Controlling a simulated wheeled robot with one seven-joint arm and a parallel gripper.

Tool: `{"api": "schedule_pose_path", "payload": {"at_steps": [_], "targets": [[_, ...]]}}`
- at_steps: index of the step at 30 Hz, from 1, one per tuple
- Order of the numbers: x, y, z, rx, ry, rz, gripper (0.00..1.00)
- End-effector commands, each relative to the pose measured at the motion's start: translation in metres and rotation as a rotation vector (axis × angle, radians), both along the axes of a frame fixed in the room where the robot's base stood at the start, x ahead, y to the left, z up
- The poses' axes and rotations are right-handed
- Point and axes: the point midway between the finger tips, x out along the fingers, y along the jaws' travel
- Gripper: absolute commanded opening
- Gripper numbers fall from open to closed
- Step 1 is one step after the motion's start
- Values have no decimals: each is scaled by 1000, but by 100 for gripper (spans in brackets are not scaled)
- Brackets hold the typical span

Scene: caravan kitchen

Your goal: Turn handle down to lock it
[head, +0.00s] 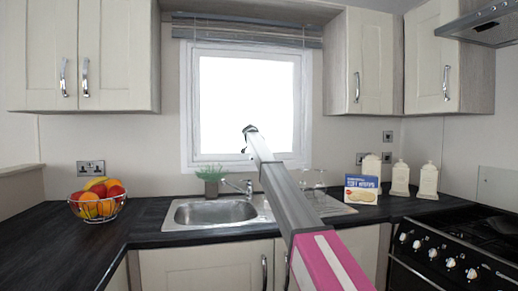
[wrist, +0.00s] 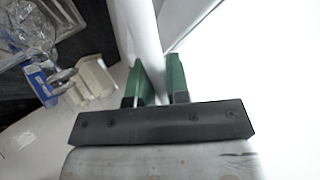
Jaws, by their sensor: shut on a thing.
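A white-framed window (head: 187,110) is on the back wall above the sink, with bright panes. My arm reaches up from the lower right, and my gripper (head: 249,130) is at the window, in front of the pane. In the wrist view, the two green fingers of my gripper (wrist: 161,70) stand close together, with a narrow white gap between them. They are shut on the window handle, which is mostly hidden by the fingers and the wrist. A small dark part shows just below the gripper in the head view. The handle's exact angle cannot be told.
A sink (head: 212,212) with a tap (head: 238,187) and a small plant (head: 211,177) are below the window. A fruit basket (head: 97,202) stands left. A biscuit box (head: 362,189) and white canisters (head: 400,179) stand right, near the stove (head: 455,250).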

Motion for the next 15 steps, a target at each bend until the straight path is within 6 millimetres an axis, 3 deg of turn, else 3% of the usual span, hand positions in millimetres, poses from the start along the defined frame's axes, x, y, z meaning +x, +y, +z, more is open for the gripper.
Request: {"api": "schedule_pose_path", "payload": {"at_steps": [15], "targets": [[6,-21,-38,459,132,0,0]]}}
